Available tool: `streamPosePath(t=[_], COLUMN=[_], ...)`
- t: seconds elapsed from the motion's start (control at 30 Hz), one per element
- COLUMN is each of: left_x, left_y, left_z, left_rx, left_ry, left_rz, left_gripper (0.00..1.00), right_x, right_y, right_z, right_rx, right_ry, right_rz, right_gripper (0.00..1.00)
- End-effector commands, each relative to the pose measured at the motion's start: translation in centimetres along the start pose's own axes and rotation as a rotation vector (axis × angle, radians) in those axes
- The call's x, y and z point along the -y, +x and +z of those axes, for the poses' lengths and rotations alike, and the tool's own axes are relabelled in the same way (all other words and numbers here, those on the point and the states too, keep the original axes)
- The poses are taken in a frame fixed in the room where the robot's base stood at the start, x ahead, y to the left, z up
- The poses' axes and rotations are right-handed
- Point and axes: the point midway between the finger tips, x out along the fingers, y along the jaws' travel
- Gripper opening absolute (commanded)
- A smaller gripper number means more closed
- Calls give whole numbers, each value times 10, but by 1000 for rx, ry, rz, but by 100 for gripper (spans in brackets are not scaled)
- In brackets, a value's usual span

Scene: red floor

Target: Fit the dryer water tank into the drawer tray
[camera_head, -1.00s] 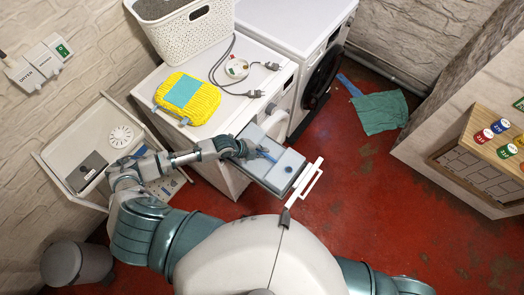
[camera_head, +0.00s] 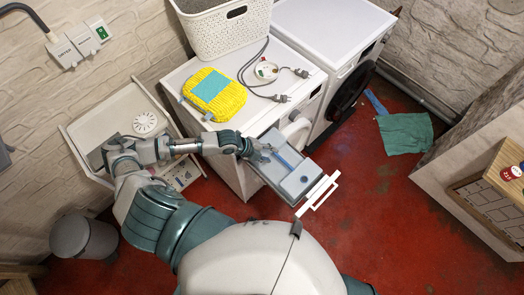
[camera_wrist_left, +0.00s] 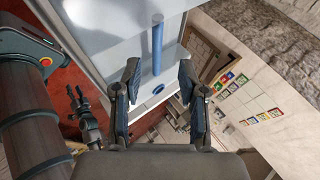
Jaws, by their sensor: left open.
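The dryer water tank (camera_head: 294,181) is a flat grey-blue box with a blue bar handle (camera_head: 284,161) and a blue round cap. It lies over the pulled-out drawer tray, behind the tray's white front handle (camera_head: 318,195). I cannot tell whether it is fully seated. My left gripper (camera_head: 262,153) is open and empty at the dryer-side end of the tank. In the left wrist view, the open fingers (camera_wrist_left: 158,80) stand on either side of the lower end of the blue handle (camera_wrist_left: 157,48), apart from it. A dark gripper, seemingly my right one (camera_wrist_left: 84,112), shows small there.
The dryer top holds a yellow sponge-like pack (camera_head: 215,92), a cable with plugs (camera_head: 281,98) and a white basket (camera_head: 225,28). A wooden-topped cabinet (camera_head: 465,155) stands right.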

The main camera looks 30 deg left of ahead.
Motion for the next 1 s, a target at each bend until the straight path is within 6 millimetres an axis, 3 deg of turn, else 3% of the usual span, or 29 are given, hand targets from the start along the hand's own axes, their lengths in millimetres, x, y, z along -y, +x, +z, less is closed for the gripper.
streamPosePath(t=[0.1,0.3,1.0], left_x=[0,0,0], left_y=[-25,-47,-47], left_z=[1,1,-5], left_rx=[2,0,-7], left_ry=[3,0,-9], left_rz=[1,1,1], left_gripper=[42,42,42], right_x=[0,0,1], right_y=[0,0,0], right_z=[0,0,0], right_rx=[1,1,0], right_ry=[0,0,1], right_rz=[0,0,-1], right_gripper=[40,40,40])
